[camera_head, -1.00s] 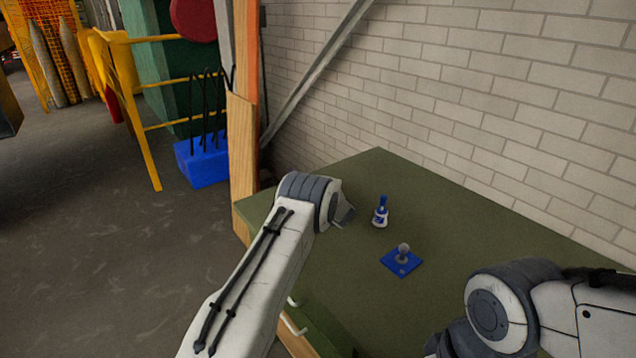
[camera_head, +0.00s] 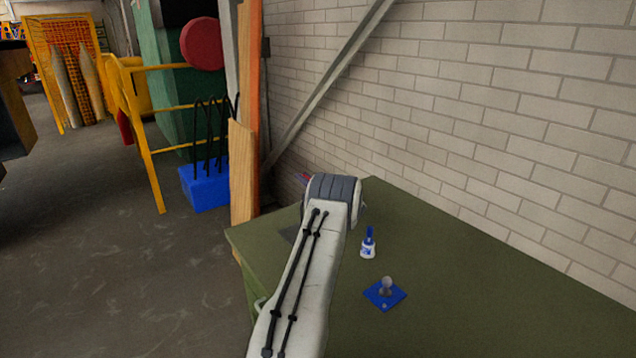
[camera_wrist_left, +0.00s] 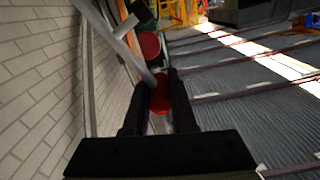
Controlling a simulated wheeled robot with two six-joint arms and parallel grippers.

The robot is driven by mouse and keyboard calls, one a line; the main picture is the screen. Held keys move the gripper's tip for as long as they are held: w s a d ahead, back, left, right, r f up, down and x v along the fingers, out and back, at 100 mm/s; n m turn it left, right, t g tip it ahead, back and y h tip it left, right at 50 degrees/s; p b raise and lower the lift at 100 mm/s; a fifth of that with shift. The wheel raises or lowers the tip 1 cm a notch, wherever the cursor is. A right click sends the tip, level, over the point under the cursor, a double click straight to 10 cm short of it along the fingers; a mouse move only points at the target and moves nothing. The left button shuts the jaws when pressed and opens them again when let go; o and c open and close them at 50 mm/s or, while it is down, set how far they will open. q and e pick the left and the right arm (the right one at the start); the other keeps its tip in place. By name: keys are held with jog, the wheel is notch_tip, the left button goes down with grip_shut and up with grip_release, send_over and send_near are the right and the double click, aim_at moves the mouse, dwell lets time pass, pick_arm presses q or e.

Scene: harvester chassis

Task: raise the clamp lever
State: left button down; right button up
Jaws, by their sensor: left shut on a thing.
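A red handle (camera_wrist_left: 160,97), which looks like the clamp lever, lies between the fingers of my left gripper (camera_wrist_left: 162,76) in the left wrist view. The gripper is shut on it. In the head view my left wrist hides the gripper's fingers; a small reddish tip (camera_head: 304,178) shows just left of the wrist, above the far end of the green bench top (camera_head: 480,290). The rest of the clamp is hidden. My right gripper is not in view.
A blue-and-white bottle (camera_head: 368,246) and a blue square plate (camera_head: 380,299) with a grey knob stand on the bench, right of my left arm. A brick wall (camera_head: 470,110) runs behind the bench. A blue box (camera_head: 206,187) stands on the floor at left.

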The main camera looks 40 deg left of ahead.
pick_arm(q)
jog(key=shift+w+r, duration=0.15)
jog(key=shift+w, duration=0.45)
jog(key=shift+d, duration=0.1)
jog(key=c, duration=0.7)
grip_release()
jog(key=shift+w, duration=0.1)
jog(key=shift+c, duration=0.2)
jog(key=shift+d, duration=0.1)
jog(key=s+d+b, duration=0.2)
jog(key=d+b, duration=0.1)
jog(key=d, duration=0.7)
jog(key=shift+d, duration=0.15)
